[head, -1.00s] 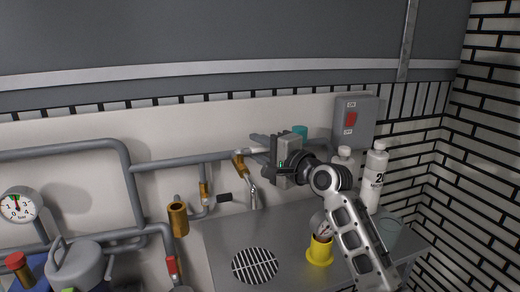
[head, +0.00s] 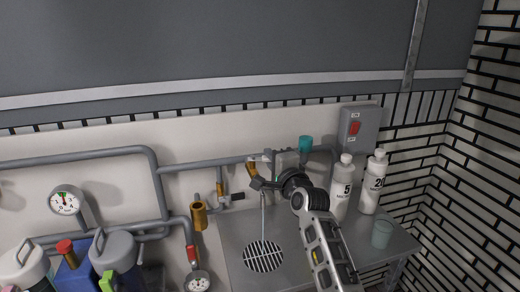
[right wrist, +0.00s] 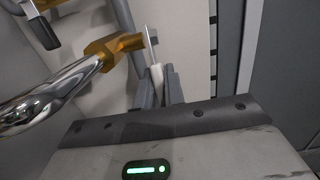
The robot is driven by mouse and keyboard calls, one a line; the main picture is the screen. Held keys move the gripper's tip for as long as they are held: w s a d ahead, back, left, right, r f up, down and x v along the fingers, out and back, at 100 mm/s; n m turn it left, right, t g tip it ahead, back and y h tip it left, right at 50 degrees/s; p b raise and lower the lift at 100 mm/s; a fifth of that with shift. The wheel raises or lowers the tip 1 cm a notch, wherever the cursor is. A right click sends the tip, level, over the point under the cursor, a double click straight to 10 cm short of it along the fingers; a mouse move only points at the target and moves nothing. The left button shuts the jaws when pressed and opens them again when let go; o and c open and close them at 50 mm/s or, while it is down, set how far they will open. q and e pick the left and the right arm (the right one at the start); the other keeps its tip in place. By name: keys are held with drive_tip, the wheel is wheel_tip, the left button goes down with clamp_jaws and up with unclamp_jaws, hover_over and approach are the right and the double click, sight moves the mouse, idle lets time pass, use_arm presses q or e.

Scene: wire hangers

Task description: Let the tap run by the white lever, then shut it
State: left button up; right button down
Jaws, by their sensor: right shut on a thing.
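The brass tap (head: 252,171) sits on the wall pipe above the metal counter, with its body and chrome spout large in the right wrist view (right wrist: 113,47). A thin stream of water (head: 263,217) falls from it to the round drain grille (head: 263,257). My right gripper (head: 262,181) is at the tap. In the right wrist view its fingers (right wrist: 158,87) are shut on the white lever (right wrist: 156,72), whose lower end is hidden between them. In the head view my gripper partly covers the tap and spout. My left gripper is not in view.
Two white bottles (head: 342,188) (head: 374,182) and a clear cup (head: 382,233) stand on the counter (head: 235,230) at right. A grey switch box (head: 360,128) with a red switch is on the wall. Pipes, a gauge (head: 66,201) and canisters (head: 117,257) crowd the left.

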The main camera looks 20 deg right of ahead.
drive_tip(key=shift+s+a+r+m+h+p, duration=0.15)
drive_tip(key=shift+s+r+m+h+p, duration=0.05)
drive_tip(key=shift+r+m+h+p, duration=0.2)
drive_tip(key=shift+f, duration=0.2)
drive_tip(key=shift+f+h, duration=0.25)
drive_tip(key=shift+h, duration=0.05)
drive_tip(key=c, duration=1.5)
unclamp_jaws()
drive_tip(key=shift+s, duration=0.1)
